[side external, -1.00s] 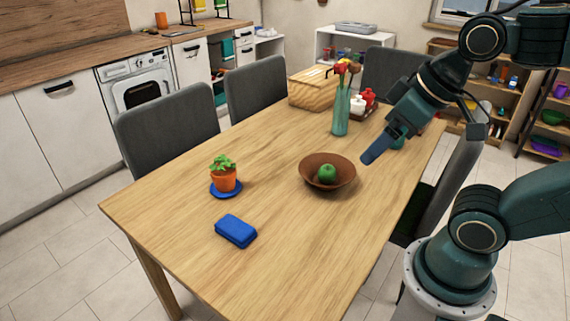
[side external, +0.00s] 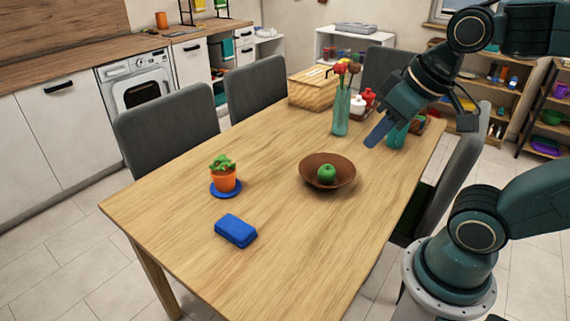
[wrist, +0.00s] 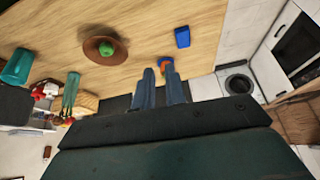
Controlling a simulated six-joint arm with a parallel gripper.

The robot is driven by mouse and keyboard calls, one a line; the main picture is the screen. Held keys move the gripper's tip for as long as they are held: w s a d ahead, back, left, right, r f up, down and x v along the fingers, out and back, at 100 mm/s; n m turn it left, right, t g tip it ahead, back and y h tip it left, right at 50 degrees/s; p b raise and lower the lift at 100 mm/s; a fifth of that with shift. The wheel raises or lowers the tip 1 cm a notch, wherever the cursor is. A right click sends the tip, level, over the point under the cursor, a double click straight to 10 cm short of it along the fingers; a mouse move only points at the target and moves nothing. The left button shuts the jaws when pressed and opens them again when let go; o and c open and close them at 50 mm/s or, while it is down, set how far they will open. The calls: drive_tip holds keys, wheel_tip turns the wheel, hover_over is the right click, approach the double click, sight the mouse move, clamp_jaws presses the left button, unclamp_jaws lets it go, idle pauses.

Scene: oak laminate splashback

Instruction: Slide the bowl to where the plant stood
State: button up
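The brown bowl (side external: 312,177) stands upright on the table with a green apple (side external: 327,174) in it. It also shows in the wrist view (wrist: 91,47). The plant (side external: 224,179), in an orange pot, stands on a blue saucer (side external: 226,194) to the left of the bowl. In the wrist view the orange pot (wrist: 165,62) shows just beyond my fingertips, partly hidden. My gripper (wrist: 160,71) is empty, its two fingers apart with a gap between them. In the side view my gripper (side external: 376,134) is in the air, above and right of the bowl, touching nothing.
A blue box (side external: 236,230) lies in front of the saucer. A teal vase with red flowers (side external: 341,110), a wicker basket (side external: 313,92) and a teal cup (side external: 396,136) stand toward the table's far end. Chairs line the table. The front of the table (side external: 285,265) is clear.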

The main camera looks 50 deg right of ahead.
drive_tip(key=w+d+m, duration=0.2)
drive_tip(key=w, duration=0.1)
drive_tip(key=w+d+m+g, duration=0.1)
drive_tip(key=w+d+m, duration=0.1)
drive_tip(key=w, duration=0.1)
drive_tip(key=w+d+r+m, duration=0.1)
drive_tip(key=w+d, duration=0.2)
drive_tip(key=w, duration=0.1)
drive_tip(key=shift+m+g+h, duration=0.4)
clamp_jaws()
drive_tip(key=w+d+f+m+g, duration=0.1)
drive_tip(key=w+d+f+m, duration=0.15)
drive_tip(key=d, duration=0.25)
drive_tip(key=w+d+f+m, duration=0.2)
drive_tip(key=w+d+m, duration=0.15)
drive_tip(key=d, duration=0.25)
drive_tip(key=w+d+f+m+g+y, duration=0.1)
drive_tip(key=d+f+m, duration=0.7)
drive_tip(key=d+f, duration=1)
drive_tip(key=d+g, duration=0.1)
drive_tip(key=d, duration=0.3)
drive_tip(key=shift+w+f+m+g, duration=0.2)
drive_tip(key=shift+m+g, duration=0.1)
drive_tip(key=shift+m, duration=0.1)
drive_tip(key=shift+f, duration=0.1)
